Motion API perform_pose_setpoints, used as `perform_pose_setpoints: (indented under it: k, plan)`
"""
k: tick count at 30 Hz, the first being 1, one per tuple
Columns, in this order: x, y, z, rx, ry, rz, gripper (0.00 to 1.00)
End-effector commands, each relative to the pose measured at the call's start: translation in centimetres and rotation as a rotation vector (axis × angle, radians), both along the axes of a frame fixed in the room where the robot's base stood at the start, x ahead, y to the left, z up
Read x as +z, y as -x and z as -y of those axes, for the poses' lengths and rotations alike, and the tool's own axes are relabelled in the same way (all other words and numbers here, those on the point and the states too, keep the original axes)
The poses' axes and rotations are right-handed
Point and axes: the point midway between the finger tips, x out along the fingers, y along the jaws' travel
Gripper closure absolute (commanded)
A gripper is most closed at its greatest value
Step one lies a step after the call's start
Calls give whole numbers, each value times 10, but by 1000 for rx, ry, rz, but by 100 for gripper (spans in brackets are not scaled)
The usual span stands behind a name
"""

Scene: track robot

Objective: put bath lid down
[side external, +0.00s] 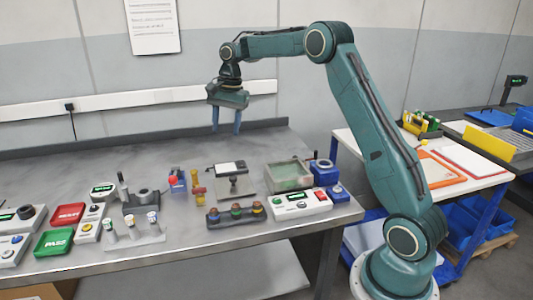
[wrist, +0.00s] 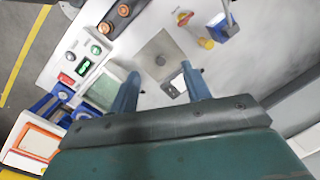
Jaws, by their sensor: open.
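The bath appears to be the grey box (side external: 289,175) with a greenish, glassy top, on the right part of the bench. In the wrist view the greenish box (wrist: 106,88) is left of the fingers, partly hidden by the left finger. I cannot tell whether the greenish top is a lid or the bath's inside. My gripper (side external: 227,130) is open and empty, fingers pointing down, well above the back of the bench. Its two fingers (wrist: 158,80) also show apart in the wrist view, with nothing held between them.
A small stand (side external: 233,181) on a plate is left of the bath. A white control box (side external: 300,203) with buttons is in front of it, and blue blocks (side external: 323,171) are to its right. A holder with several coloured knobs (side external: 236,214) is nearer the front. The back of the bench is clear.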

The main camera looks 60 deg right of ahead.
Motion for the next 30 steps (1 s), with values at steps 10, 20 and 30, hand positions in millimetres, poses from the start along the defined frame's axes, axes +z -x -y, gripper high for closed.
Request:
perform_pose_setpoints:
  k: [10, 20, 30]
  plan:
    - [66, 56, -65, 263, 63, 111, 52]
    - [100, 126, -114, 511, 140, 209, 52]
    - [108, 208, -149, 763, 239, 299, 52]
